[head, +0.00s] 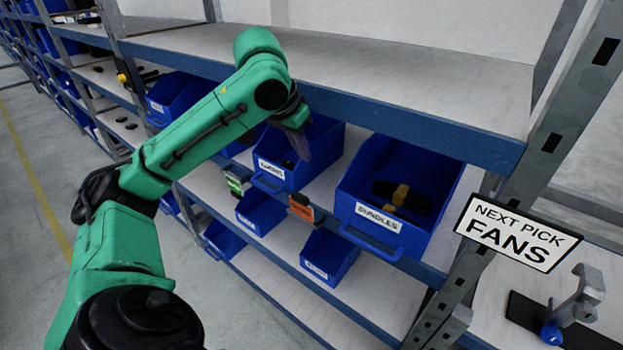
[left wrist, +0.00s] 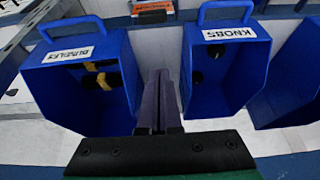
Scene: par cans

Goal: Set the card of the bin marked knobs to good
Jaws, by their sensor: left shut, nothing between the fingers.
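The bin marked KNOBS (left wrist: 240,85) is blue and holds small dark round pieces; its label reads upside down in the left wrist view. In the head view it is the blue bin (head: 268,182) left of the BUNDLES bin. An orange card (head: 300,208) hangs at the shelf edge between these two bins; a green card (head: 235,184) hangs left of the KNOBS bin. The frames do not show for certain which card belongs to KNOBS. My left gripper (head: 302,152) is shut and empty, its fingertips (left wrist: 162,76) between the two bins. My right gripper is out of view.
The BUNDLES bin (head: 367,212) holds black and yellow bundles. A shelf board (head: 400,85) runs above the bins. Smaller blue bins (head: 328,258) stand on the shelf below. A metal upright (head: 545,150) and a NEXT PICK FANS sign (head: 518,234) stand at the right.

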